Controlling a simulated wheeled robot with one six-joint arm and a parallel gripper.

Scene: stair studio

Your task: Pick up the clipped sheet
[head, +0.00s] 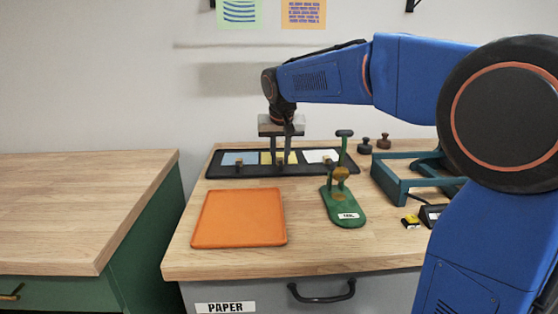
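A long black tray (220,172) at the back of the table has three compartments. They hold a blue sheet (231,159), a yellow sheet (266,158) and a white sheet (316,156). A small brown clip-like block (239,161) shows at the blue sheet. Similar small blocks show at the yellow and white sheets. My gripper (284,156) points down at the middle compartment and covers part of the yellow sheet.
An orange tray (240,218) lies empty at the front left. A green press-like stand (342,205) stands in the middle. A teal frame (390,186), dark knobs (383,141) and a small yellow item (411,220) are at the right. A separate wooden counter (80,200) is left across a gap.

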